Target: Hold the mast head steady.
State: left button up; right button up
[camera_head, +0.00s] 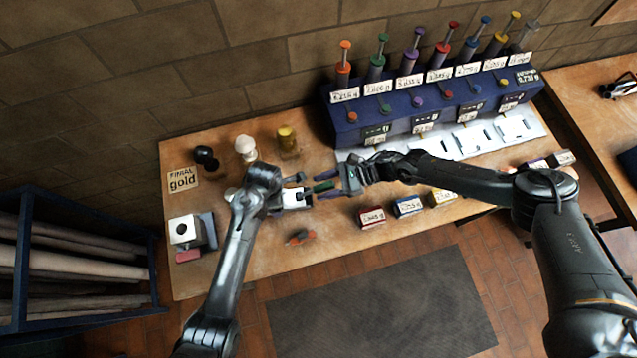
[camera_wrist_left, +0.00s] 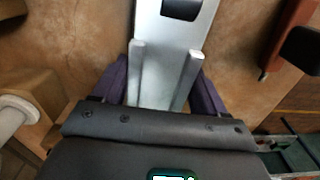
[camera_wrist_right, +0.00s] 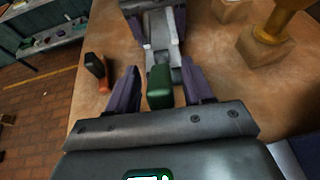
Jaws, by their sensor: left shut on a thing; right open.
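A pale silver piece that looks like the mast head (camera_head: 293,200) is above the wooden table. My left gripper (camera_head: 287,197) is shut on it. In the left wrist view the silver piece (camera_wrist_left: 168,65) runs between the fingers (camera_wrist_left: 164,75), with a dark square at its far end. A green block (camera_wrist_right: 160,87) stands at the near end of the silver piece in the right wrist view. My right gripper (camera_head: 322,186) is open, with its purple fingers on either side of the green block (camera_head: 324,186). Gaps show between those fingers and the block.
A blue rack (camera_head: 350,130) with several coloured plungers stands at the back right. Labelled boxes, including a red one (camera_head: 372,217), lie near the front edge. A red-and-black tool (camera_head: 300,237) lies in front of my grippers. A gold-topped stand (camera_head: 287,139) is behind.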

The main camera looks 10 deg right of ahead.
jog(key=shift+x, duration=1)
grip_shut()
